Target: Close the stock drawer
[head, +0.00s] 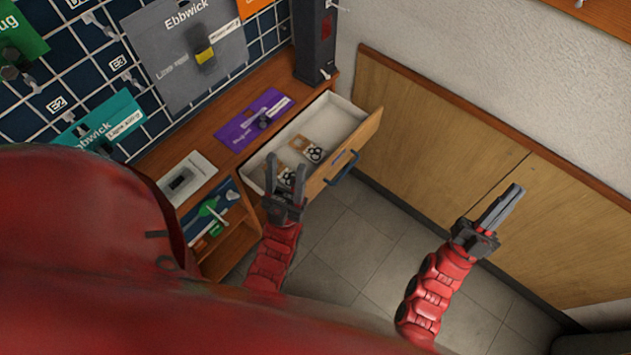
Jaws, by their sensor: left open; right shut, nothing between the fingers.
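The stock drawer (371,137) stands pulled out of the wooden bench, with a white inside and a wooden front. A dark blue handle (343,168) is on its front. Small cards with black rings (314,152) lie inside. My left gripper (286,165) is open, its fingers pointing up in the picture, in front of or over the near end of the drawer. I cannot tell whether it touches the drawer. My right gripper (508,200) is shut and empty, well to the right of the drawer, over the floor.
The bench top (205,137) holds a purple card (243,126), a white card (184,181) and a dark upright box (314,40). A pegboard (92,84) with hanging cards stands behind. An open shelf (229,244) is below. Wooden wall panels (440,125) bound the tiled floor (360,245).

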